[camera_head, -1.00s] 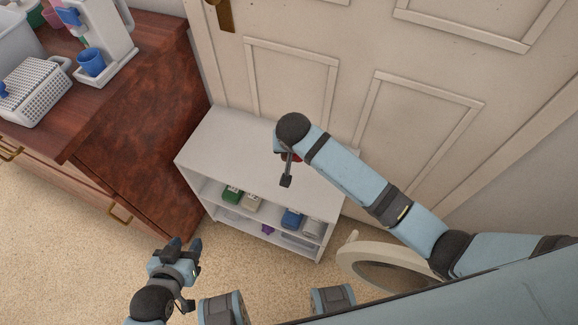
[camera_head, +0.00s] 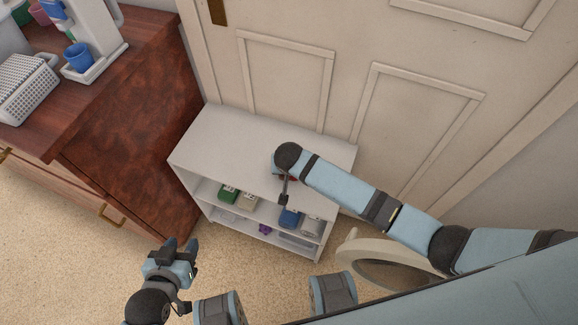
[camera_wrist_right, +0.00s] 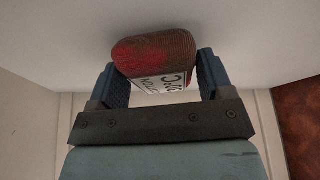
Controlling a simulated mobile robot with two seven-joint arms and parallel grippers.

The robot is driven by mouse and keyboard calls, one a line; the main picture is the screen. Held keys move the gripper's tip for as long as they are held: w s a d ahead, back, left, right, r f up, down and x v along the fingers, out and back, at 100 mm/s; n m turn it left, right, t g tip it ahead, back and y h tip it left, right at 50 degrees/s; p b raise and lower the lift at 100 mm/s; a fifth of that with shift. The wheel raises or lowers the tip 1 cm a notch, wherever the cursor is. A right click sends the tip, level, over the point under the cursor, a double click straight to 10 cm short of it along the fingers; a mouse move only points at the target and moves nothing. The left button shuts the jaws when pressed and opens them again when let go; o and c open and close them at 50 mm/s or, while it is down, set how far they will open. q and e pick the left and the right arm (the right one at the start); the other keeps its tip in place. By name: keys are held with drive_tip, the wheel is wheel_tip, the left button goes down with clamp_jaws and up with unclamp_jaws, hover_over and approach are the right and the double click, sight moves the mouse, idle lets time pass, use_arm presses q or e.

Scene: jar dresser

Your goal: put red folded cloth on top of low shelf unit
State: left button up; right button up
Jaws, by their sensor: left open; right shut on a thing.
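The low shelf unit (camera_head: 240,140) is white and stands against the door, with a bare top. My right gripper (camera_head: 286,185) is over the right part of that top and mostly hides what it holds. In the right wrist view, my right gripper (camera_wrist_right: 158,82) is shut on the red folded cloth (camera_wrist_right: 150,50), a rounded red-brown bundle with a white printed label. The white surface is close behind the cloth; I cannot tell whether they touch. My left gripper (camera_head: 182,246) is open and empty, low in front of the unit's left side.
The unit's inner shelves hold a green item (camera_head: 229,194), a blue item (camera_head: 290,218) and others. A wooden dresser (camera_head: 130,130) with a blue cup (camera_head: 78,57) stands at left. A round pale object (camera_head: 352,250) lies right of the unit. The unit's top left is clear.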

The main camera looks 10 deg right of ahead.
drive_tip(key=shift+f, duration=0.1)
drive_tip(key=o, duration=0.9)
drive_tip(key=p+v, duration=0.2)
drive_tip(key=v, duration=1)
drive_tip(key=shift+p, duration=0.3)
drive_tip(key=shift+a, duration=0.1)
